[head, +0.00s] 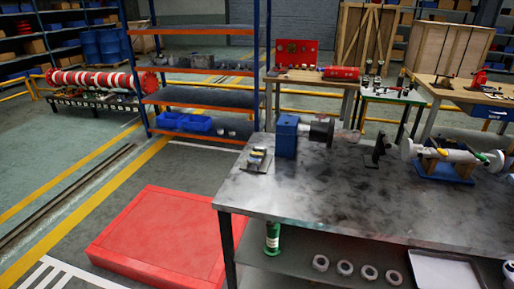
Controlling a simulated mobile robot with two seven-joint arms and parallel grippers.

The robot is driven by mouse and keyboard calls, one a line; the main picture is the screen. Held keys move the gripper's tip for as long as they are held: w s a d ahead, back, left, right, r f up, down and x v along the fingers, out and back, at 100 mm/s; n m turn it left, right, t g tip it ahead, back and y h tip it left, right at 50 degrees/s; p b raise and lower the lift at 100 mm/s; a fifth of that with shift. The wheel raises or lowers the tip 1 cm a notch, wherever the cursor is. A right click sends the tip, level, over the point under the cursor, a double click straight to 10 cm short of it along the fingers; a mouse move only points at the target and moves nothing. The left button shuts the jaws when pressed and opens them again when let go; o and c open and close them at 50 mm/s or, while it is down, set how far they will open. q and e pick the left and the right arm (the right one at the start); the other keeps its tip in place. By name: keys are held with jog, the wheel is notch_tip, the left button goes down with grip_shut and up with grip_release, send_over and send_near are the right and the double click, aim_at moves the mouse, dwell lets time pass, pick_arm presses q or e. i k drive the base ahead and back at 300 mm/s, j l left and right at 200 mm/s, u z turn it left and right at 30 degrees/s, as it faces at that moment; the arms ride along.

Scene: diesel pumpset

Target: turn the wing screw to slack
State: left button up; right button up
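I cannot make out the wing screw at this size. On the grey metal table (300,196) a blue block (286,136) carries a dark cylinder (320,132) with a pale shaft (347,135) pointing right. A small black stand (378,150) with a thin upright part is just right of the shaft end. Whether a wing screw sits on it is too small to tell. Neither of my grippers is in view.
A white flanged pipe (458,155) with yellow and green handles rests on a blue cradle (443,172) at right. Small parts (258,158) lie at the table's left. A red platform (165,239) is on the floor. The table's front middle is clear.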

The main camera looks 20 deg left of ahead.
aim_at(320, 116)
jog(key=i+j+u, duration=0.1)
jog(key=i+u, duration=0.4)
jog(key=i, duration=0.75)
